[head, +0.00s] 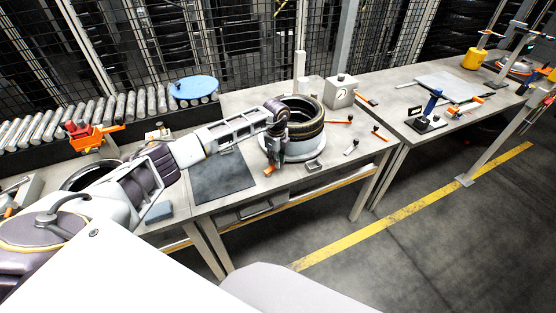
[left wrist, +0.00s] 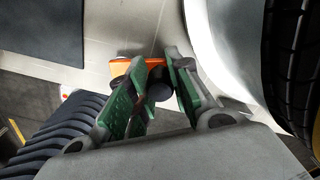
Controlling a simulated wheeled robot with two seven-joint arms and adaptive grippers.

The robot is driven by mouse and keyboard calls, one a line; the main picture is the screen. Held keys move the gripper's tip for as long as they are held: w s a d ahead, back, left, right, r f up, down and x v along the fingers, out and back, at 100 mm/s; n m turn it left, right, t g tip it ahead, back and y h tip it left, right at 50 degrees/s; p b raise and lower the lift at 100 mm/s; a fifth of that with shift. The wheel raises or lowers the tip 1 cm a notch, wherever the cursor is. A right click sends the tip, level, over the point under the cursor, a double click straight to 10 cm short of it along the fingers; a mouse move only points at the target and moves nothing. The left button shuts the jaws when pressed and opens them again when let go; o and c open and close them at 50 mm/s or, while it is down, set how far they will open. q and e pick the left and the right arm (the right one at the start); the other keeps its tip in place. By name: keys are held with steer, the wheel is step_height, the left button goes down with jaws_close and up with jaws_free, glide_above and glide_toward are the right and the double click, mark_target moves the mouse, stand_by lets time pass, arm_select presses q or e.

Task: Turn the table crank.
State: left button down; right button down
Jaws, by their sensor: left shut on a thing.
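The table crank (head: 269,170) shows as a small orange bit at the lower left edge of the round grey turntable (head: 300,153). A black tyre (head: 308,130) lies on the turntable. My left gripper (head: 273,155) points down at the crank, just left of the tyre. In the left wrist view, the green-padded fingers of the gripper (left wrist: 155,95) are shut on the crank's dark knob, with its orange arm (left wrist: 152,62) beyond. The fingers hide part of the knob. My right gripper is not in view.
A dark mat (head: 222,176) lies left of the turntable. Hand tools with red or orange handles (head: 380,136) and a grey box (head: 341,91) are on the right. A roller conveyor (head: 100,110) runs behind on the left. The floor in front is clear.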

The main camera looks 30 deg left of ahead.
arm_select(q)
steer(key=shift+w+a+r+n+p, duration=0.15)
steer(key=shift+a+n, duration=0.1)
steer(key=shift+n, duration=0.35)
steer(key=shift+w+a+f+n+p, duration=0.15)
steer(key=shift+a+n, duration=0.1)
steer(key=shift+n, duration=0.35)
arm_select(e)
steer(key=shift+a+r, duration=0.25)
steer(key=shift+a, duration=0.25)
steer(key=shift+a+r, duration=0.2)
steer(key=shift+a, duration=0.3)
arm_select(q)
steer(key=shift+s+r, duration=0.1)
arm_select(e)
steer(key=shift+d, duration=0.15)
arm_select(q)
steer(key=c, duration=1.3)
jaws_free()
steer(key=shift+o, duration=0.2)
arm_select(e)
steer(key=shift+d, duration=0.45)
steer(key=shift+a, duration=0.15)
arm_select(q)
steer(key=shift+r, duration=0.1)
step_height(320, 180, up, 12)
steer(key=shift+f, duration=0.2)
